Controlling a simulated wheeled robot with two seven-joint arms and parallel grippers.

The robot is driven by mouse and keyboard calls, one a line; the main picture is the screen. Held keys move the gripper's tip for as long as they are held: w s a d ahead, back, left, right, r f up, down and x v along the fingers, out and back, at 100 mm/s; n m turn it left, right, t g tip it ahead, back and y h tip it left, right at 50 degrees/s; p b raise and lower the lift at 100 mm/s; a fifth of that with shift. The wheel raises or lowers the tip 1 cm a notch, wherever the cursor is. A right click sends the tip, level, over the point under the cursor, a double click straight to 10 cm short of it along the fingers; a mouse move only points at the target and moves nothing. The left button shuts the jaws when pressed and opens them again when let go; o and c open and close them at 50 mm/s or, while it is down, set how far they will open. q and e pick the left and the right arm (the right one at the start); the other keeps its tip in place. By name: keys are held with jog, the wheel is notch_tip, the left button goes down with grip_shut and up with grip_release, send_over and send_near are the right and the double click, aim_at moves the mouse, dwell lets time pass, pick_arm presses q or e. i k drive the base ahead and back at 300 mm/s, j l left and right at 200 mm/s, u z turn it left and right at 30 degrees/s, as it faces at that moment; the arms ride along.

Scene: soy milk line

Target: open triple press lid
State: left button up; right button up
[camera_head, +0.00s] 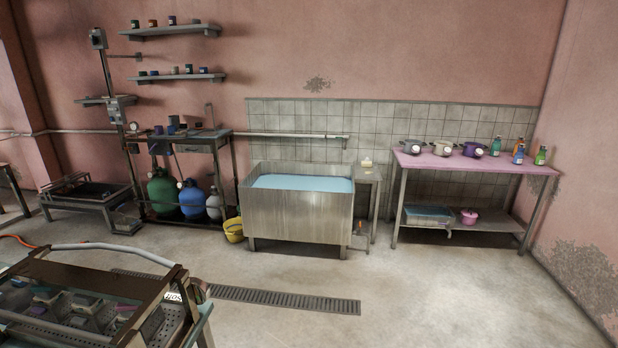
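No thing in view can be surely told as the triple press. A machine with a dark framed, see-through cover (85,290) stands at the lower left, cut off by the picture's edge. Its cover looks down, and several small grey and purple items show blurred under it. A low dark metal frame (85,200) with a raised bar stands farther back at the left; whether it has a lid cannot be told. Neither of my grippers is in view.
A steel tank (299,213) of bluish liquid stands at the back wall. A pink-topped table (475,163) with pots and bottles stands to its right. Green (163,193) and blue (192,200) gas cylinders and a yellow bucket (234,230) stand left. The floor (440,295) at centre right is clear.

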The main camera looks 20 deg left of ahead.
aim_at(147, 292)
jog(key=i+u, duration=0.45)
jog(key=i+l+u, duration=0.1)
jog(key=i+u, duration=0.3)
jog(key=i+l+u, duration=0.25)
jog(key=i+u, duration=0.2)
jog(key=i+l+u, duration=0.25)
jog(key=l+u, duration=0.2)
jog(key=i+l+u, duration=0.4)
jog(key=k, duration=0.1)
